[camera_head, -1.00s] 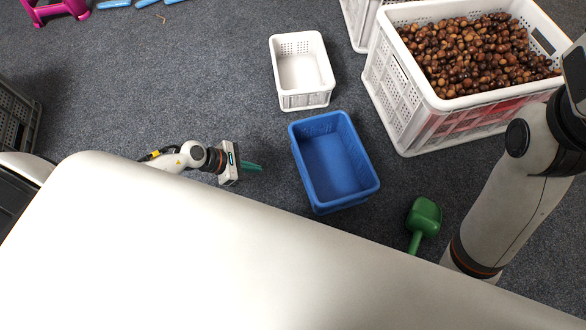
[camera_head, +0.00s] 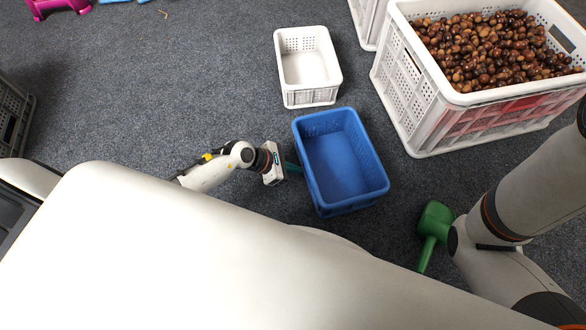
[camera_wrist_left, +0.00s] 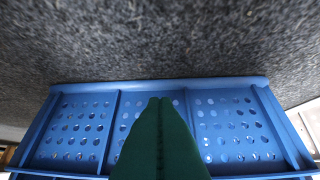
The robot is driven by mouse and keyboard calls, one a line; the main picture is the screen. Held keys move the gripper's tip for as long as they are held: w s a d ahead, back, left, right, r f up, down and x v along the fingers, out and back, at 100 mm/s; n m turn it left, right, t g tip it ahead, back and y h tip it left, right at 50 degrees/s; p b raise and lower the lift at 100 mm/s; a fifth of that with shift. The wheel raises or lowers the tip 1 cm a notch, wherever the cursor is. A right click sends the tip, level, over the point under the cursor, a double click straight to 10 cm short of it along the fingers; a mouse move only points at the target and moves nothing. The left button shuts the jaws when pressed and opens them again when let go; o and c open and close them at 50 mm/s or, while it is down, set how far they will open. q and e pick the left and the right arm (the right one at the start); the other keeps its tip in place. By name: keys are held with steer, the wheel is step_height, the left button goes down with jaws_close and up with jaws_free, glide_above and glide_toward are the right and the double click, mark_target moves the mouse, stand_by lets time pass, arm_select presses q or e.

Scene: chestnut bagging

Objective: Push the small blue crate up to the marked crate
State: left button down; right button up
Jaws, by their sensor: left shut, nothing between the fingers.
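The small blue crate (camera_head: 345,205) stands empty and upright on the carpet, with a gap between it and the large white crate (camera_head: 400,107). That white crate carries a red patch on its near side and is full of chestnuts (camera_head: 490,50). My left gripper (camera_head: 296,168) is shut and empty, low at the blue crate's left side. In the left wrist view its green fingers (camera_wrist_left: 160,140) point at the crate's perforated wall (camera_wrist_left: 80,125); I cannot tell whether they touch. My right arm shows at the right, but its gripper is out of view.
A small white crate (camera_head: 309,97) stands just behind the blue crate. A green scoop (camera_head: 434,220) lies to the right of the blue crate, near my right arm. Another white crate (camera_head: 366,20) is partly visible at the back. Open carpet lies at the left.

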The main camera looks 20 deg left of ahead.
arm_select(q)
steer(key=shift+w+d+r, duration=0.1)
steer(key=shift+w+d, duration=0.15)
steer(key=shift+d, duration=0.05)
steer(key=p, duration=0.1)
glide_above(332, 169)
stand_by(0.3)
